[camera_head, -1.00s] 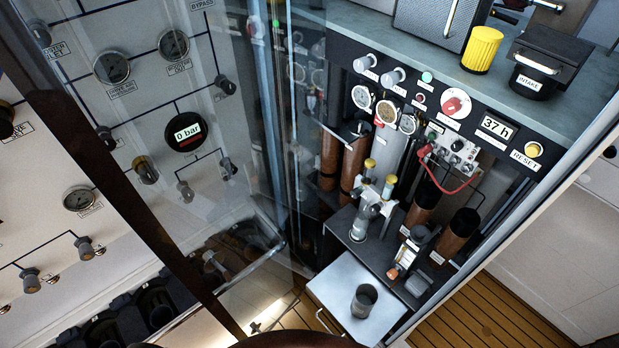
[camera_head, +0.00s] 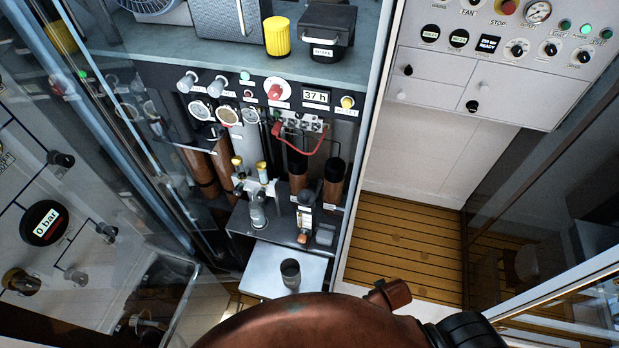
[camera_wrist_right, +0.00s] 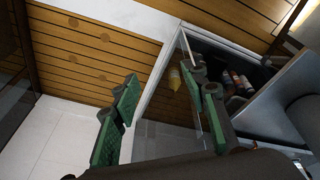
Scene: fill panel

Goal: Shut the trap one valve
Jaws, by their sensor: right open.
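In the head view two small valves with yellow knobs, a left one (camera_head: 237,163) and a right one (camera_head: 262,170), stand above clear and metal fittings in the open cabinet. Their labels are too small to read, so I cannot tell which one is trap one. My right gripper (camera_wrist_right: 163,95) is open and empty in the right wrist view, its green-padded fingers spread apart over the floor and a glass edge. It touches none of the valves. My left gripper is not in view.
A grey shelf (camera_head: 262,262) with a dark cup (camera_head: 290,273) juts out low in the cabinet. A glass door (camera_head: 150,130) stands at its left. A red hose (camera_head: 318,148) hangs inside. Wooden floor (camera_head: 410,240) lies open to the right, below a white control panel (camera_head: 480,70).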

